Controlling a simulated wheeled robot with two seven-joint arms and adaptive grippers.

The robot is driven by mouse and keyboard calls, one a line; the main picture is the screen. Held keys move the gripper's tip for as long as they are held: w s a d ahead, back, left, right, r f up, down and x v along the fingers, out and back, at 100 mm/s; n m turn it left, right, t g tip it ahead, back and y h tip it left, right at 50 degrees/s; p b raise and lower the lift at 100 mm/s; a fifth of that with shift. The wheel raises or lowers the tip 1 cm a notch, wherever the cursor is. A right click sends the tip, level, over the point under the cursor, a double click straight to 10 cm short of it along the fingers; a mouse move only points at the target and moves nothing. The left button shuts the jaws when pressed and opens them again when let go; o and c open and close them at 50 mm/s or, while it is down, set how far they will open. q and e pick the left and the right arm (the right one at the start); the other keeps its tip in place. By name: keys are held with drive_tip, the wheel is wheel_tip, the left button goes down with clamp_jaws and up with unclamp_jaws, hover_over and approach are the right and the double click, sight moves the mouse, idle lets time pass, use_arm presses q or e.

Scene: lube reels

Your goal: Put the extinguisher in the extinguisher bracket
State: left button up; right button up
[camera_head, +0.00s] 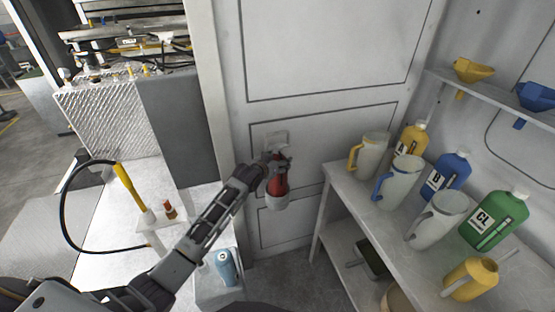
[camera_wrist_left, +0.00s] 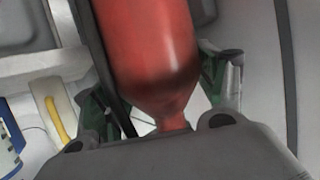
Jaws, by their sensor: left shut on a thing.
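The red extinguisher (camera_head: 278,184) is upright in front of the light wall panel. My left gripper (camera_head: 274,163) reaches it from the lower left and is shut on its upper end. The extinguisher bracket shows as a pale cup (camera_head: 277,203) around or just in front of the extinguisher's lower end, with a pale plate (camera_head: 275,137) higher on the panel. I cannot tell whether the extinguisher is fully seated. In the left wrist view the red body (camera_wrist_left: 150,45) fills the middle, with the gripper's fingers (camera_wrist_left: 165,100) on both sides of its narrowing neck.
A shelf table (camera_head: 340,178) on the right carries white jugs (camera_head: 400,182), a yellow, a blue (camera_head: 447,175) and a green bottle (camera_head: 495,220). A blue canister (camera_head: 227,267) stands below my left arm. A black hose (camera_head: 66,205) loops at the left.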

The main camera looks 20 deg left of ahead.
use_arm(q)
drive_tip(key=shift+r, duration=0.2)
drive_tip(key=shift+f, duration=1.95)
drive_tip(key=o, duration=2.1)
drive_tip(key=shift+s+f, duration=0.1)
drive_tip(key=shift+f, duration=0.25)
drive_tip(key=shift+r, duration=0.1)
drive_tip(key=shift+v, duration=5.95)
